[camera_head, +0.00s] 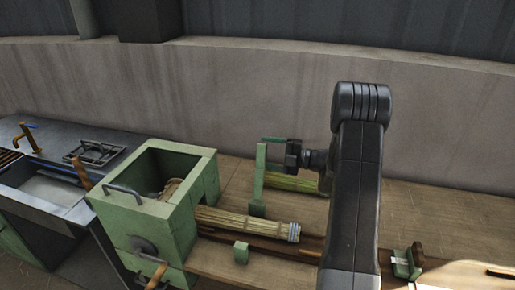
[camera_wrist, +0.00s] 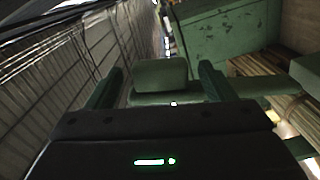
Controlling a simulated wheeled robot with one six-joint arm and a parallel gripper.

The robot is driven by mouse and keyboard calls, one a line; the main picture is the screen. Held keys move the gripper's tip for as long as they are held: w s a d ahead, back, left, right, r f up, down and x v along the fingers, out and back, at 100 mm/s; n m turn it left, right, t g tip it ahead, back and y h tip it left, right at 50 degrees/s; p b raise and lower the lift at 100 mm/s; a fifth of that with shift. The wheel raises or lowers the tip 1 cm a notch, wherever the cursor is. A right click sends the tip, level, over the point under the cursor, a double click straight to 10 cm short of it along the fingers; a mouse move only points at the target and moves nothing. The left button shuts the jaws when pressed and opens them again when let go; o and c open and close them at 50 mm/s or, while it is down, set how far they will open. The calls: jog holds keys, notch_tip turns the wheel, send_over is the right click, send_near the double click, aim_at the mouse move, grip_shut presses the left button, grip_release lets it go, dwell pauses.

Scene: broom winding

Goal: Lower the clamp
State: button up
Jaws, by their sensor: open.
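The green clamp (camera_head: 260,178) stands upright on the wooden bench, its arm raised above a small block at its foot. My gripper (camera_head: 271,152) is at the upper part of the clamp, reaching in from the right. In the wrist view my gripper (camera_wrist: 160,76) is open, with one dark green finger on each side of the clamp's green end block (camera_wrist: 160,73). Gaps show between the block and both fingers. My arm hides part of the bench to the right of the clamp.
A bundle of straw (camera_head: 245,221) lies on the bench, coming out of a green box (camera_head: 138,212) at left. Greener straw (camera_head: 292,183) lies behind the clamp. A small green bracket (camera_head: 241,252) stands in front. A metal sink (camera_head: 52,188) is at far left.

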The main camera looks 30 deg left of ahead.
aim_at(258, 152)
jog(key=shift+p+x, duration=0.4)
jog(key=shift+x, duration=1.65)
jog(key=c, duration=1.4)
jog(key=shift+f+b, duration=0.1)
jog(key=shift+b, duration=0.4)
